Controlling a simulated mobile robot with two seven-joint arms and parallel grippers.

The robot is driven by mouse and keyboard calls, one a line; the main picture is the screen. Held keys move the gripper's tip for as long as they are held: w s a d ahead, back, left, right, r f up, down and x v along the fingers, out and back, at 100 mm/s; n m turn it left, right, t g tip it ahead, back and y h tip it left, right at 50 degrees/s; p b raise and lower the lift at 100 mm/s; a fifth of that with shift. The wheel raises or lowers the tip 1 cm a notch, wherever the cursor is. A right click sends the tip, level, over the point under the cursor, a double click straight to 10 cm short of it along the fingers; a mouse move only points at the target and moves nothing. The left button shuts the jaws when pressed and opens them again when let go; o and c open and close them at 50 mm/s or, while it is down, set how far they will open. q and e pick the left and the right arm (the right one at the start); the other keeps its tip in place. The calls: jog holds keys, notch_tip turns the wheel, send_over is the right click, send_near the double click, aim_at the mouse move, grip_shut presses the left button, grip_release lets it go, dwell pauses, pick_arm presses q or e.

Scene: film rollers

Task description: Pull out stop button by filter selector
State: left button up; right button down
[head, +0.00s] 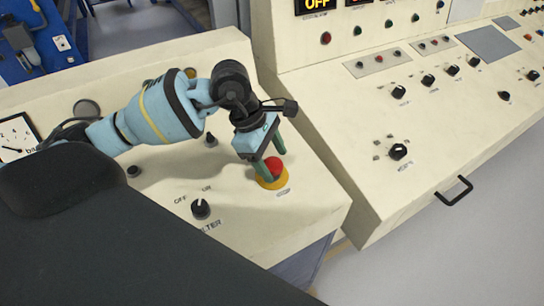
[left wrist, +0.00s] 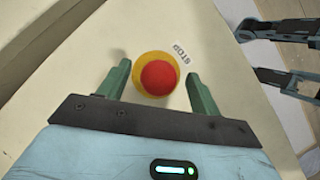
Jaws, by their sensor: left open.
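The stop button is a red mushroom cap (head: 275,166) on a yellow base, near the front right corner of the left console. It also shows in the left wrist view (left wrist: 159,78), with a printed label beside it. My left gripper (head: 267,172) is open, its green fingers reaching down around the button. In the left wrist view the fingers (left wrist: 159,85) stand one on each side of the red cap, with gaps visible on both sides. The filter selector (head: 201,209) is a black knob to the left and nearer the front.
Black knobs (head: 211,140) and (head: 134,171) stand behind the selector. A dial gauge (head: 16,139) is at the far left. The right console (head: 330,110) carries knobs, lights and a black handle (head: 454,191). Grey floor (head: 440,260) is clear at the lower right.

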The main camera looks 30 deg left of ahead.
pick_arm(q)
jog(key=w+v, duration=0.1)
jog(key=v, duration=0.6)
jog(key=shift+s+r, duration=0.4)
jog(key=shift+s, duration=0.15)
jog(key=shift+a, duration=0.15)
